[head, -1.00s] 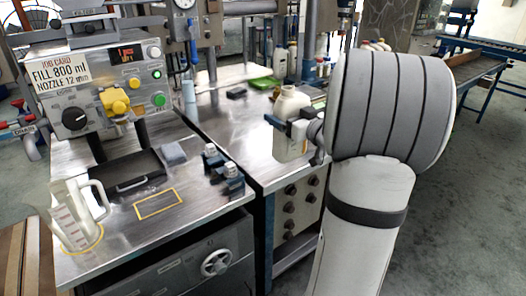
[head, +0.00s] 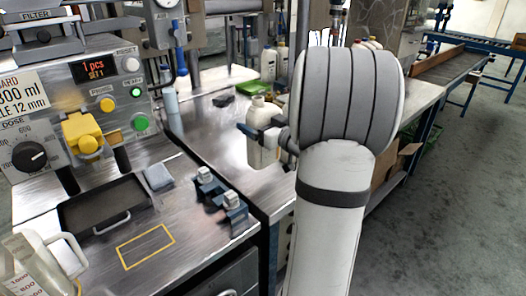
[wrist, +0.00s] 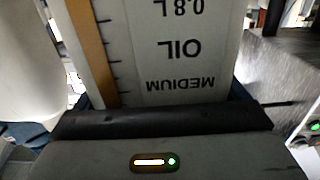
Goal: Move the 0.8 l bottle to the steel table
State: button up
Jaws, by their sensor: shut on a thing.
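The 0.8 l bottle (head: 260,147) is cream-white and upright, held in front of my arm in the head view. In the wrist view its label (wrist: 180,50) reads "0.8 L", "OIL" and "MEDIUM", upside down, with a brown stripe beside it. My gripper (head: 262,134) is shut around the bottle's body; one dark finger shows to its left. The steel table (head: 205,143) lies behind and below the bottle. The bottle's lower part overlaps the table in the picture, and I cannot tell whether it touches.
The filling machine (head: 90,105) stands at left, with a black tray (head: 105,205), a yellow-outlined square (head: 146,246) and metal clamps (head: 222,195) before it. A clear jug (head: 40,265) is at lower left. More bottles (head: 268,62) stand at the back.

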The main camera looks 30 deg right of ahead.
jog(key=shift+s+d+f+b, duration=0.1)
jog(key=shift+f+b, duration=0.15)
jog(key=shift+f, duration=1.25)
jog(key=shift+s+d+f+b, duration=0.1)
jog(key=shift+f+b, duration=0.15)
jog(key=shift+f, duration=1.2)
jog(key=shift+w+f, duration=0.1)
jog(key=shift+f, duration=0.05)
jog(key=o, duration=1.4)
jog(key=shift+a, duration=0.1)
jog(key=shift+r, duration=0.2)
jog(key=s, duration=0.4)
jog(key=s+d, duration=0.1)
jog(key=s, duration=0.7)
jog(key=shift+d+f+p, duration=0.1)
jog(key=shift+d+p, duration=0.25)
jog(key=shift+d, duration=0.05)
